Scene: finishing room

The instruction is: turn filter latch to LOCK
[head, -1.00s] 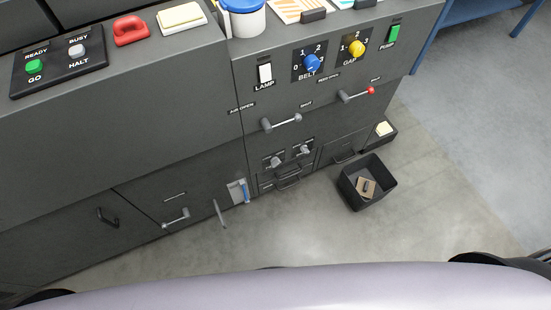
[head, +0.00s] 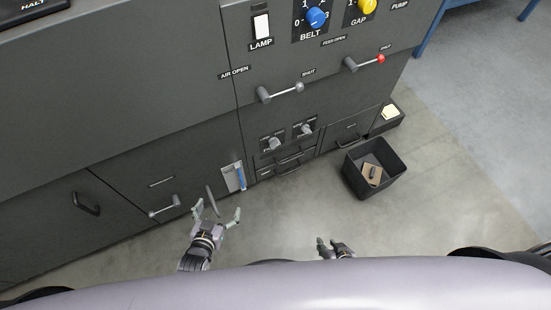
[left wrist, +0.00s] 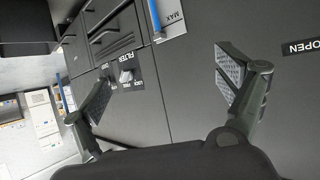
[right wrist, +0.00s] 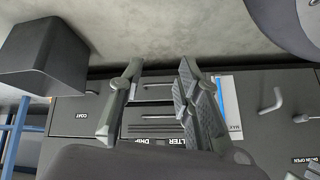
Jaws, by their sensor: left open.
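The filter latch (head: 274,144) is a small grey lever on a dark plate, low on the machine's front, left of a similar latch (head: 305,129). In the left wrist view, the latch (left wrist: 126,76) shows beside its FILTER label, close to one finger in the picture. Its exact setting is too small to tell. My left gripper (head: 218,212) is open and empty, below and left of the latch, apart from it; it also shows in the left wrist view (left wrist: 165,75). My right gripper (head: 333,246) is low and near my body; its fingers stand apart and empty in the right wrist view (right wrist: 160,80).
A blue-marked gauge (head: 238,178) and crank handles, one at lower left (head: 164,206), are near the left gripper. AIR (head: 280,92) and FEED (head: 364,63) levers stick out above the latches. A black bin (head: 372,168) stands on the floor at right. Floor in front is clear.

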